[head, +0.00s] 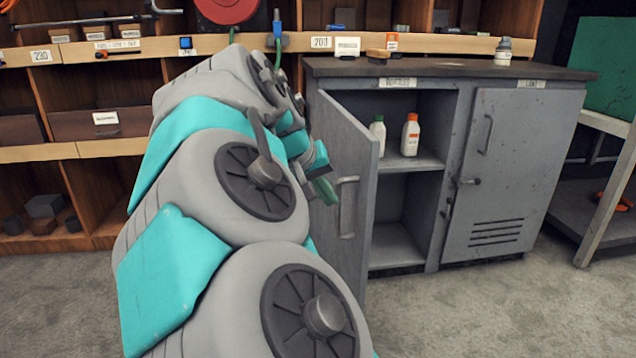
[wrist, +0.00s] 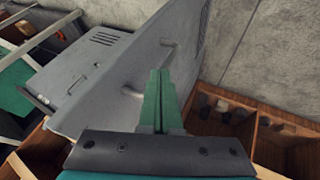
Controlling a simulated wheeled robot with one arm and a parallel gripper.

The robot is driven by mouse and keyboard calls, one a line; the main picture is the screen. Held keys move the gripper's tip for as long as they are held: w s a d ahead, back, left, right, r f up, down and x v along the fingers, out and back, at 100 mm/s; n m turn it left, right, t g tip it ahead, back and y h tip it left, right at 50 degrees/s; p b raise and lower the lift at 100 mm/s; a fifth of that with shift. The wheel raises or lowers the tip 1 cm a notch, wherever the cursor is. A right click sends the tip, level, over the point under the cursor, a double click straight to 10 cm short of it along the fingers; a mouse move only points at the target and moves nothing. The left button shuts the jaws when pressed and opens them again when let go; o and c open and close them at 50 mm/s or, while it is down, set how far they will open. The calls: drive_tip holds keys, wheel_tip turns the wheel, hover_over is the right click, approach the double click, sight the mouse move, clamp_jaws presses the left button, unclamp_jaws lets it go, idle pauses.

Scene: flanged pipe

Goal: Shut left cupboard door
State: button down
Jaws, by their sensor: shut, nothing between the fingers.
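The left cupboard door (head: 342,130) stands swung open on the grey cupboard, its outer face and bar handle (head: 347,207) towards my arm. In the wrist view the door (wrist: 190,55) fills the space beyond the fingers. My gripper (head: 327,190) has green fingers, shut and empty, on the outer side of the door near the handle. In the wrist view my gripper (wrist: 160,72) points towards the door face; I cannot tell whether it touches. My arm hides part of the door's hinge side and lower edge.
The right cupboard door (head: 512,170) is closed. Bottles, one with an orange cap (head: 410,135) and one with a green cap (head: 378,130), stand on the inner shelf. Wooden shelving (head: 75,150) lies behind my arm. The floor (head: 480,310) before the cupboard is clear.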

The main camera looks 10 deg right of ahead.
sight(361, 211)
drive_tip(key=shift+w+d+f, duration=0.2)
drive_tip(key=shift+d+f, duration=0.15)
drive_tip(key=shift+d, duration=0.5)
drive_tip(key=shift+w+d+f, duration=0.2)
drive_tip(key=shift+d+f, duration=0.15)
drive_tip(key=shift+d, duration=0.55)
drive_tip(key=shift+w+d+f, duration=0.2)
drive_tip(key=shift+d+f, duration=0.15)
drive_tip(key=shift+d, duration=0.5)
